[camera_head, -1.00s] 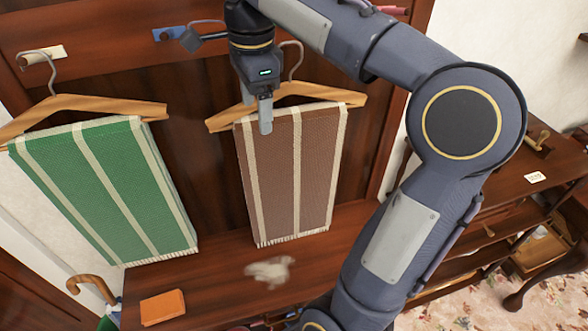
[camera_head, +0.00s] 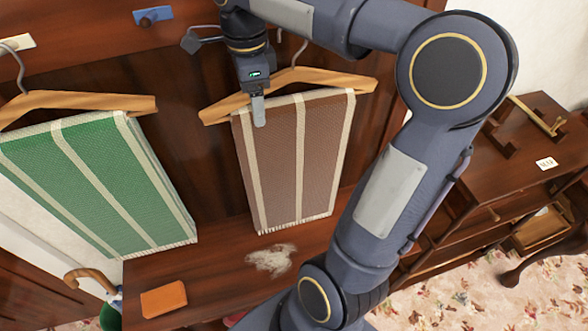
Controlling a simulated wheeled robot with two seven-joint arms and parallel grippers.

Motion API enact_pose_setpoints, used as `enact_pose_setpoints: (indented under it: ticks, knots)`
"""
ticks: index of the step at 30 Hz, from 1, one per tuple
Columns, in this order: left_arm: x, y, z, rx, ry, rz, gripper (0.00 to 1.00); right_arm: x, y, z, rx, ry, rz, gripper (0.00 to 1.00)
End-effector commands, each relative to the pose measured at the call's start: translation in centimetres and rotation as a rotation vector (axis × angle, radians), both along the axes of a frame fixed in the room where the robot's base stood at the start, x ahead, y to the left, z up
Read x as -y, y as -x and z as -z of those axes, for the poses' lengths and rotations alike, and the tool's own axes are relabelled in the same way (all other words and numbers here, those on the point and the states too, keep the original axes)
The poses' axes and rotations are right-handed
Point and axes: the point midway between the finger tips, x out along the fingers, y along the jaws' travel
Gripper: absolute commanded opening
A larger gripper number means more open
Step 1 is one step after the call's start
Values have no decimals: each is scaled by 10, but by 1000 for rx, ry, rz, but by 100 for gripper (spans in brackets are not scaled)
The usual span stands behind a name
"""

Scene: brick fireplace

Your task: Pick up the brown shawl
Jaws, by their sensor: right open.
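The brown shawl (camera_head: 300,160) with cream stripes hangs folded over a wooden hanger (camera_head: 345,82) in the middle of the rack. My right gripper (camera_head: 258,108) is at the shawl's upper left, pointing down, with its fingers in front of the hanger and the shawl's top edge. It is open. The fingers overlap each other in this view, so whether cloth lies between them cannot be told. My left gripper is not in view.
A green striped shawl (camera_head: 95,185) hangs on another hanger (camera_head: 75,102) at the left. Below, the wooden bench (camera_head: 215,262) holds an orange item (camera_head: 164,299) and a pale patch (camera_head: 271,260). A curved cane handle (camera_head: 92,280) is at lower left. A wooden shelf unit (camera_head: 500,200) stands at right.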

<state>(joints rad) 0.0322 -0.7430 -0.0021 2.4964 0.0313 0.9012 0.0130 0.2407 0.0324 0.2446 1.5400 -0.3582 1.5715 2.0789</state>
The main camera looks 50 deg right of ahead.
Motion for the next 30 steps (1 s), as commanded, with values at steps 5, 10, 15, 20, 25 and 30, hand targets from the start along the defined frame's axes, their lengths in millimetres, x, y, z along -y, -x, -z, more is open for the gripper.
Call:
enact_pose_setpoints:
  ticks: [5,10,15,20,25,30]
  knots:
    - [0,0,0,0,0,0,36,0,0,3,2,0,0,73]
    - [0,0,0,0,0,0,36,-1,0,2,2,0,0,61]
    - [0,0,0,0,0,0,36,0,0,2,2,0,0,39]
    - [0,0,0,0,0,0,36,0,0,2,2,0,0,18]
    - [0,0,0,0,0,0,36,0,1,2,2,1,0,0]
    - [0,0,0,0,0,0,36,0,0,1,4,2,0,0]
